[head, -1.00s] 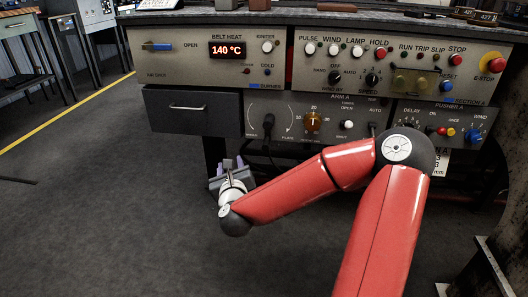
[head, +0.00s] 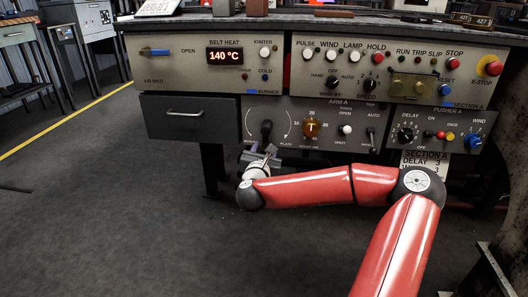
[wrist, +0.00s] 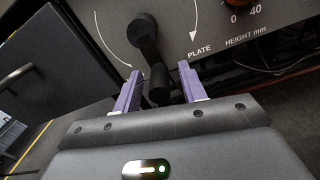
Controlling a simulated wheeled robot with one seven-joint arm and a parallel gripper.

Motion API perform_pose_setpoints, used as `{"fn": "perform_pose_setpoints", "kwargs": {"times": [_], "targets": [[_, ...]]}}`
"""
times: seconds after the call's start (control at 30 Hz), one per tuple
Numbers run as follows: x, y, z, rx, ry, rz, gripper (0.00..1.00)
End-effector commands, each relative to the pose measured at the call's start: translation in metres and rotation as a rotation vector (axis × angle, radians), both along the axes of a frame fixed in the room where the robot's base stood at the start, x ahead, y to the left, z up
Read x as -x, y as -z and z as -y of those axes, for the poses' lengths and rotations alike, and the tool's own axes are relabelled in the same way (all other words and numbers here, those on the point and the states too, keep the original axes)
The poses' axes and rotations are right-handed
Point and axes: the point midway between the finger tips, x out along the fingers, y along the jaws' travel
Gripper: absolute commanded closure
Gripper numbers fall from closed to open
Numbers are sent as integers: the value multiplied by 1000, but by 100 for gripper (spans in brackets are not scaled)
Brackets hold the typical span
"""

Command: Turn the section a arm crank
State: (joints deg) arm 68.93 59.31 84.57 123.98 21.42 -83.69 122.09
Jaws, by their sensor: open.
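The section A arm crank is a black handle (head: 266,130) on the ARM A panel (head: 290,115), set within a white curved arrow marking. In the wrist view the crank (wrist: 148,50) runs from its hub at the top down to a black knob that hangs between my fingers. My gripper (wrist: 160,88) is open, with one purple finger on each side of the knob. I see a gap on both sides, and the depth between knob and fingers is hard to tell. In the head view my gripper (head: 261,154) is just below the crank.
A dark drawer (head: 190,118) with a bar handle is to the left. The PUSHER A panel (head: 440,128) is further right. Open floor lies in front of the console.

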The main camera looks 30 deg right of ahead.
Motion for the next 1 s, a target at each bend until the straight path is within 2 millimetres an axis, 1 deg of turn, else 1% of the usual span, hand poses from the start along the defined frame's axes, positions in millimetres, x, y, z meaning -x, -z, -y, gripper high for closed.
{"fn": "perform_pose_setpoints", "kwargs": {"times": [0.17, 0.2, 0.5, 0.77, 1.0], "targets": [[0, 0, 0, 1, -1, 0, 59], [0, 0, 0, 1, 0, -1, 60], [0, 0, 0, 1, 0, -1, 99], [1, -1, 1, 18, 0, -11, 100], [3, -3, 4, 109, -1, -71, 100]]}}
